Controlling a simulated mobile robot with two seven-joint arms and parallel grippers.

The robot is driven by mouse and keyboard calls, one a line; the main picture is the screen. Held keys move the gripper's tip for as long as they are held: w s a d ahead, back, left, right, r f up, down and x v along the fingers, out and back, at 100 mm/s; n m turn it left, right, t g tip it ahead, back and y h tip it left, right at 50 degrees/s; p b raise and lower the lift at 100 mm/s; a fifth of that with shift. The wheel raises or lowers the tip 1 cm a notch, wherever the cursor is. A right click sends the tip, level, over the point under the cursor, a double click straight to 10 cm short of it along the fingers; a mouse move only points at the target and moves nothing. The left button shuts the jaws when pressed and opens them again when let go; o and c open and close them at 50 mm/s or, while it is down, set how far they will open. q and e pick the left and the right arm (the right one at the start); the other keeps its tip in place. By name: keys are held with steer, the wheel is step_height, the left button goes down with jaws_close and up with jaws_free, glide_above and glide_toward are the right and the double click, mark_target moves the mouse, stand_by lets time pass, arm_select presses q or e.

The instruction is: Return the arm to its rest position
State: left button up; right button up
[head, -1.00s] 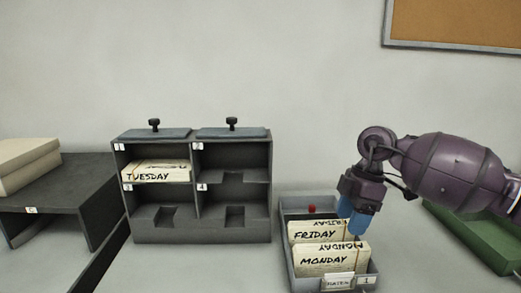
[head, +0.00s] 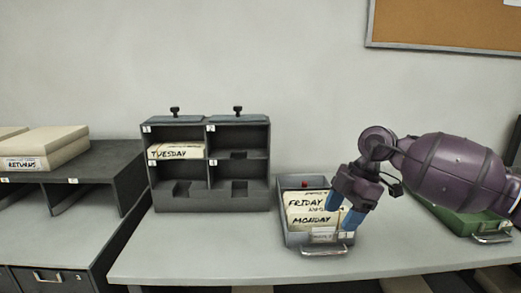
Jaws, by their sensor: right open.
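My right gripper (head: 343,212) is open and empty, with blue fingertips pointing down over the right side of a grey tray (head: 284,217). My purple right arm reaches in from the right edge. The tray holds a card deck marked FRIDAY (head: 303,202) behind a deck marked MONDAY (head: 310,221). The gripper hides part of the tray's right side; I cannot tell whether a fingertip touches the MONDAY deck. A TUESDAY deck (head: 176,152) lies in the upper left compartment of a dark grey rack (head: 210,204). My left gripper is out of view.
A grey shelf unit (head: 128,168) on the left bears pale boxes (head: 60,144), one labelled RETURNS. A green tray (head: 470,221) stands on the right, partly behind my arm. The table (head: 200,245) is clear in front of the rack. A cork board (head: 450,22) hangs above.

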steer(key=a+r+n+t+y, duration=0.6)
steer(key=a+r+n+y, duration=0.2)
steer(key=a+r+y, duration=0.55)
steer(key=s+d+f+m+t+h, duration=0.2)
steer(key=d+f+m+t+h, duration=0.25)
steer(key=f+m, duration=0.35)
steer(key=s+d+f+m+t+h, duration=0.2)
steer(key=d+f+m+t+h, duration=0.25)
steer(key=f, duration=0.65)
steer(key=s+d+f+m+t+h, duration=0.25)
steer(key=d+f+m+h, duration=0.2)
steer(key=f+m, duration=0.4)
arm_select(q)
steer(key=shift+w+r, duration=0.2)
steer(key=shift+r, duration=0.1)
arm_select(e)
steer(key=s+d+f+m+g+h, duration=0.2)
steer(key=s+d+f, duration=0.3)
steer(key=s+f, duration=0.5)
steer(key=s+d+f+m+g+h, duration=0.2)
steer(key=s+d+f+m+g, duration=0.1)
steer(key=s+f, duration=0.8)
steer(key=s+d+m, duration=0.1)
steer(key=s+m, duration=0.1)
steer(key=s, duration=0.2)
steer(key=shift+s+d+g, duration=0.15)
steer(key=shift+d+g, duration=0.2)
